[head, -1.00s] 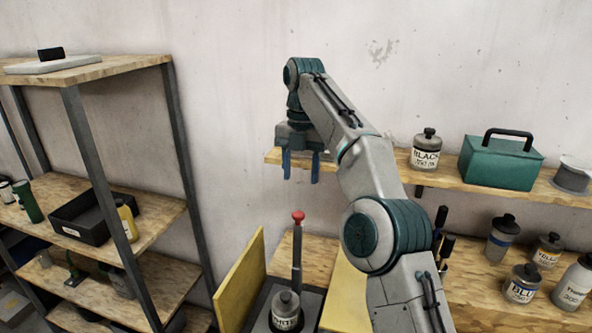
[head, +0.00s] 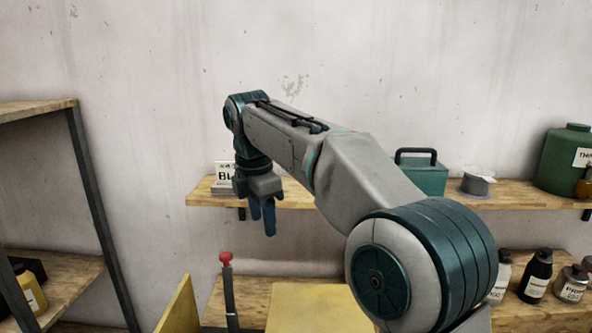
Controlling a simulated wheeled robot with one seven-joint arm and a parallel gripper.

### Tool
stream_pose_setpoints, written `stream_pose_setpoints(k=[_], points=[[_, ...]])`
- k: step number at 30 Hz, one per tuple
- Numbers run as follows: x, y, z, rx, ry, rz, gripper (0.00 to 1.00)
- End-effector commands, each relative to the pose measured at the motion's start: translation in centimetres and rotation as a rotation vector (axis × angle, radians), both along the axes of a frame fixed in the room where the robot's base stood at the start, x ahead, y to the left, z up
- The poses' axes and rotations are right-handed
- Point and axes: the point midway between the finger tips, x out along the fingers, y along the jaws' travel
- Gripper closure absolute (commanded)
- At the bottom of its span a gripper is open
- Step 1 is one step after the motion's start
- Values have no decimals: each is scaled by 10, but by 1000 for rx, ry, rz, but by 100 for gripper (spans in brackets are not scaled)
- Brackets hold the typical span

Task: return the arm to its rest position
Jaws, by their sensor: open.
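My arm reaches from the lower right toward the left across the picture, with a large teal joint at the lower right. My gripper (head: 263,228) hangs at the arm's far end, pointing down, with two blue fingers. It is open, and I see nothing between the fingers. It appears in front of the wall shelf's left part and partly covers a white sign with black letters (head: 222,173). A red-topped post (head: 226,262) stands lower and to the left of the fingers, apart from them.
The wall shelf (head: 490,200) holds a teal toolbox (head: 425,177), a spool (head: 476,184) and a green container (head: 566,163). Several bottles, one black (head: 536,275), stand below at right. A shelf rack (head: 80,170) stands at left. Yellow panels (head: 315,307) are at the bottom. The upper wall area is clear.

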Motion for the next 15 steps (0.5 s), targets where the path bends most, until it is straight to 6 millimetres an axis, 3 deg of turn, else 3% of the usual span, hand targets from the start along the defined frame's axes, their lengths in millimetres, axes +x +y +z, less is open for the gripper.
stream_pose_setpoints(k=[8, 15], points=[[-53, -78, -30, 70, -107, -586, 52], [-111, -142, -74, 182, -175, -1115, 52]])
